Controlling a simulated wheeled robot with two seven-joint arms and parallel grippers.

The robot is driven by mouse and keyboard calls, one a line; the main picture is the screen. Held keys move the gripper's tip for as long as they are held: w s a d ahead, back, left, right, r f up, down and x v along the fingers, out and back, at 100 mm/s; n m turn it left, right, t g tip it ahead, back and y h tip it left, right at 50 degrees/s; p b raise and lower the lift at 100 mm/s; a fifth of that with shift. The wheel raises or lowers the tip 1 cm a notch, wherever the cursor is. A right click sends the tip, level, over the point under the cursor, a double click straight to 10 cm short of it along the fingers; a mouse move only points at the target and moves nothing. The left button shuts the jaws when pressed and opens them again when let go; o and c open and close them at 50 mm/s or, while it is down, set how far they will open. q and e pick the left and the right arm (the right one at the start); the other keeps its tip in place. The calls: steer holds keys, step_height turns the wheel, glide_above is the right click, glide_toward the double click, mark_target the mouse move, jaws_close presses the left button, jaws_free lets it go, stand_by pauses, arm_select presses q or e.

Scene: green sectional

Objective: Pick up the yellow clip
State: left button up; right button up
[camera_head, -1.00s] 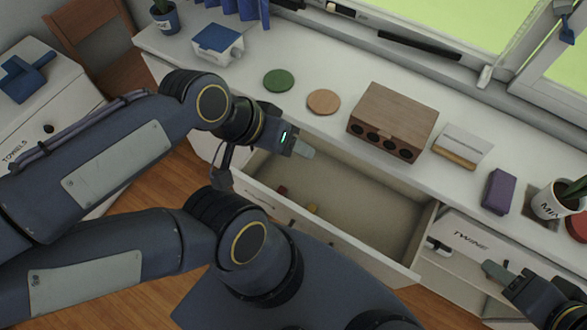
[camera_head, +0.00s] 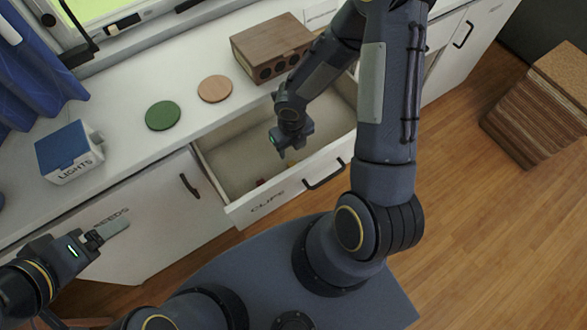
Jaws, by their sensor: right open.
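The drawer labelled CLIPS (camera_head: 234,212) stands open below the counter. A small reddish item (camera_head: 260,183) lies inside, close to its front wall. I cannot make out the yellow clip clearly; my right gripper and the drawer front cover part of the drawer. My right gripper (camera_head: 284,154) is open and points down over the drawer's front half, to the right of the reddish item. My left gripper (camera_head: 108,231) is at the lower left, in front of the cabinet doors and away from the drawer; its jaw gap does not show.
On the counter (camera_head: 120,150) are a green disc (camera_head: 163,115), a tan disc (camera_head: 215,89), a wooden box with round holes (camera_head: 272,47) and a blue-topped LIGHTS box (camera_head: 68,152). A brown stack (camera_head: 540,105) stands on the floor at the right.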

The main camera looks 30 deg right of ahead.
mark_target(290, 162)
steer(key=f, duration=0.2)
steer(key=f+b, duration=0.1)
steer(key=f, duration=0.2)
steer(key=f+b, duration=0.1)
steer(key=f, duration=0.2)
steer(key=shift+a, duration=0.3)
steer(key=shift+c, duration=0.3)
steer(key=c, duration=1)
